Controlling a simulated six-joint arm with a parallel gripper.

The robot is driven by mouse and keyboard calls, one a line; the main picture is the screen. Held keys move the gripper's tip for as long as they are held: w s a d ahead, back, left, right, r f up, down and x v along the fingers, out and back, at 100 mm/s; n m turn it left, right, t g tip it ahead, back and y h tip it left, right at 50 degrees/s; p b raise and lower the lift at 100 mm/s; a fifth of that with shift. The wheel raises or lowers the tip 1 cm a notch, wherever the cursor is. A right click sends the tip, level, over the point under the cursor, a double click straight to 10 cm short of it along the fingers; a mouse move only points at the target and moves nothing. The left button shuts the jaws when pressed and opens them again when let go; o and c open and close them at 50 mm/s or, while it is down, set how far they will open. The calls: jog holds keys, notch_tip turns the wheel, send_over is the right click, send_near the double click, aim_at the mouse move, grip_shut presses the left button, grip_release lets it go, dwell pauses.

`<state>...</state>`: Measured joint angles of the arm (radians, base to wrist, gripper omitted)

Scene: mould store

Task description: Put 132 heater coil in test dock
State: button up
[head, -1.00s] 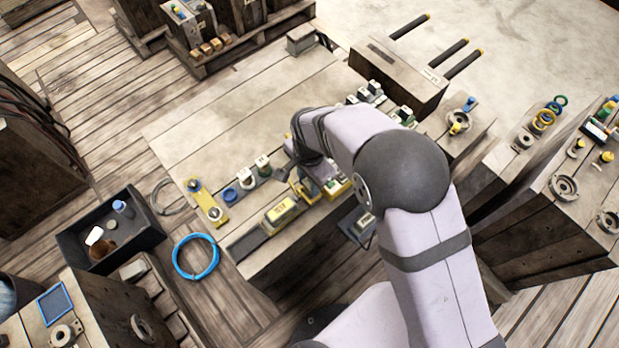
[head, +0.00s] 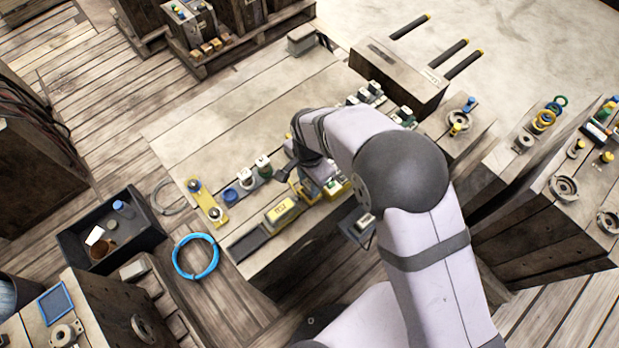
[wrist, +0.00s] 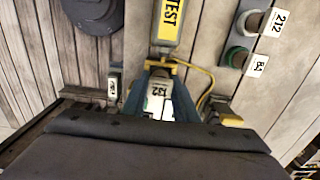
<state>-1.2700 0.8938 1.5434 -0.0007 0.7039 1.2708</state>
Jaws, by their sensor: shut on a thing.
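The 132 heater coil (wrist: 158,106) shows its white, numbered face low in the middle of the wrist view. My gripper (wrist: 159,92) is shut on it, with a blue-grey finger on each side. In the head view my gripper (head: 308,178) is over the front edge of the workbench, and the wrist largely hides the coil. The test dock (wrist: 168,22) has a yellow plate marked TEST, just ahead of the coil in the wrist view. In the head view the dock (head: 282,211) is left and in front of the gripper. I cannot tell whether coil and dock touch.
Coil 212 (wrist: 262,22) and a green-ringed coil (wrist: 242,58) stand right of the dock in the wrist view. A yellow cable (wrist: 208,80) curves beside the coil. The bench's back left (head: 215,120) is clear.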

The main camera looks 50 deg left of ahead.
jog(key=shift+f+b, duration=0.45)
jog(key=shift+f, duration=0.35)
dwell(0.9)
jog(key=o, duration=1.6)
jog(key=shift+r, duration=0.15)
jog(key=shift+r+p, duration=2.75)
jog(key=shift+r, duration=0.85)
